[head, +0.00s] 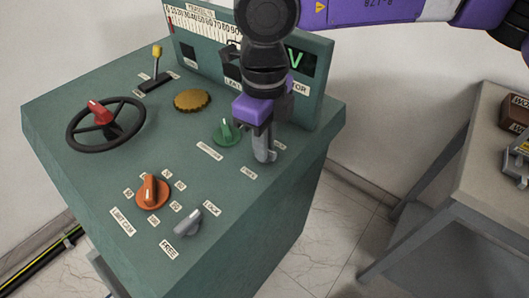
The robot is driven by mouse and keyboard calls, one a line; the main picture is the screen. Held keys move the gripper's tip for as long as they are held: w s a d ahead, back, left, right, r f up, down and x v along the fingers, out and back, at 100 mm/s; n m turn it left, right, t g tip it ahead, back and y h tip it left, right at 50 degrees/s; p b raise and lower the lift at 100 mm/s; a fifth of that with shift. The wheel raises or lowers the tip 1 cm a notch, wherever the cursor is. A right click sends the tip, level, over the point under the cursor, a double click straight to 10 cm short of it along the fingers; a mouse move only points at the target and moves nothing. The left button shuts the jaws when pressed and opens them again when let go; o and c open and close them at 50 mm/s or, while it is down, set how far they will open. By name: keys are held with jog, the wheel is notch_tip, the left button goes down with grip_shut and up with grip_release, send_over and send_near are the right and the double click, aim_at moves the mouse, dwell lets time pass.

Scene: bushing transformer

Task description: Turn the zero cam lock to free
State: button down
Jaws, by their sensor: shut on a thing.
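My gripper (262,146) reaches down to the right part of the green console top. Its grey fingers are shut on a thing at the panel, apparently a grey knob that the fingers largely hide. A small label by it seems to read FREE (249,173). Its pointing direction cannot be told. Another grey knob (187,222) stands near the front edge, between a FREE label (170,251) and a LOCK label (212,209). Which knob is the zero cam lock cannot be read for sure.
A green knob (226,131) is close left of my gripper. An orange knob (151,190), a black handwheel (131,125) with a red top, a brass cap (192,100) and a yellow-tipped lever (157,58) are farther left. The display panel (319,78) rises behind. A grey table (462,140) stands right.

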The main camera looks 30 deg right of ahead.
jog(key=shift+m+b, duration=0.75)
jog(key=shift+m, duration=0.05)
jog(key=c, duration=1.4)
grip_release()
jog(key=shift+c, duration=0.2)
notch_tip(320, 180, up, 8)
jog(key=shift+f, duration=0.1)
jog(key=shift+a, duration=0.1)
